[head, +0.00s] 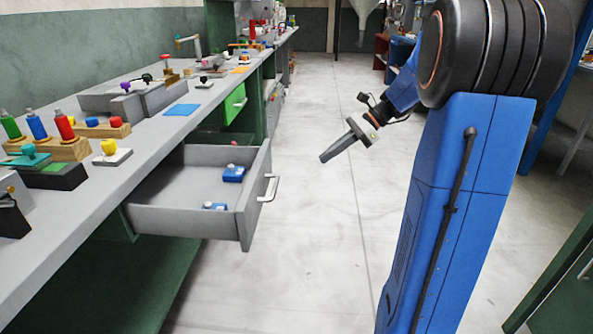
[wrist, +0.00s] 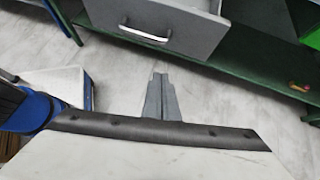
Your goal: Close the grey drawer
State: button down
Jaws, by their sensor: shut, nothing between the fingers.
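The grey drawer (head: 190,218) is pulled well out from under the workbench in the head view, with small blue items lying inside. Its front carries a pale bar handle (head: 268,188). In the wrist view the drawer front (wrist: 175,22) and its handle (wrist: 145,34) show at the top. My gripper (head: 324,158) is in the air over the aisle, to the right of the drawer front and apart from it. In the wrist view the fingers (wrist: 160,78) are together and empty, pointing toward the drawer and short of the handle.
The grey workbench (head: 150,125) runs along the left with several tools and blocks on it. A green drawer (head: 235,103) shows farther along under it. The aisle floor (head: 320,240) is clear. A green cabinet (head: 565,265) stands at the lower right.

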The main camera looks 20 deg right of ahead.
jog(key=a+r+x, duration=0.1)
jog(key=r+x, duration=0.1)
jog(key=x, duration=1)
jog(key=shift+w+a, duration=0.4)
jog(key=shift+a, duration=0.2)
send_over(201, 183)
jog(key=shift+s+d, duration=0.3)
jog(key=shift+d, duration=0.15)
jog(key=shift+w+a+r, duration=0.15)
jog(key=shift+w+a, duration=0.2)
jog(key=shift+a, duration=0.15)
